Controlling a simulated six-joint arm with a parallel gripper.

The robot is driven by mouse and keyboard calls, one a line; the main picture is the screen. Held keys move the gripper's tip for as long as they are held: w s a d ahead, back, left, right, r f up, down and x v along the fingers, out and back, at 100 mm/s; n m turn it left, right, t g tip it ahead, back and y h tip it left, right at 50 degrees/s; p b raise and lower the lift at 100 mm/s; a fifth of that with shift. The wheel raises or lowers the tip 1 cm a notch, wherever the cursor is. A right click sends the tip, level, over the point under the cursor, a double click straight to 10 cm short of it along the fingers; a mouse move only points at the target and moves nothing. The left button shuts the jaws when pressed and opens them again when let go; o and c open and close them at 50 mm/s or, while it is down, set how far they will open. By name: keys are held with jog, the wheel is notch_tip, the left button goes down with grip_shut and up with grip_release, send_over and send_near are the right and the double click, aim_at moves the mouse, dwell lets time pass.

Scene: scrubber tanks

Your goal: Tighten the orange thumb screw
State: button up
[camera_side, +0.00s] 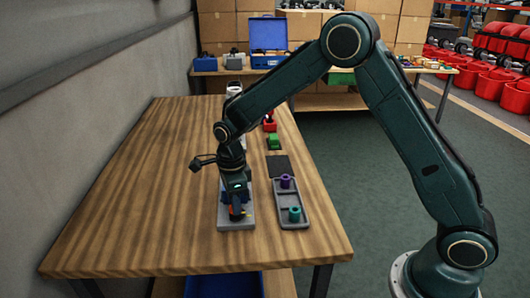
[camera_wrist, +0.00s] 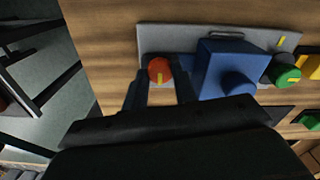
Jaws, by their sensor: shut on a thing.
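The orange thumb screw (camera_wrist: 159,70) is a round knob with a yellow mark on its top. It stands near one end of a grey plate (camera_wrist: 150,40), beside a blue block (camera_wrist: 225,62). In the wrist view my gripper (camera_wrist: 159,78) has one finger on each side of the screw and is shut on it. In the side view my gripper (camera_side: 238,212) points down over the near end of the grey plate (camera_side: 236,225), with a bit of orange showing at its tip. The screw's lower part is hidden, so I cannot tell how deep it sits.
A grey tray (camera_side: 279,205) with a purple piece (camera_side: 286,181) and a teal piece (camera_side: 295,213) lies right of the plate. The table's left side is clear.

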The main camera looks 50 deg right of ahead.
jog(key=o, duration=0.8)
jog(key=shift+w+r, duration=0.1)
jog(key=shift+r, duration=0.1)
jog(key=shift+o, duration=0.9)
jog(key=shift+f, duration=0.1)
notch_tip(320, 180, up, 14)
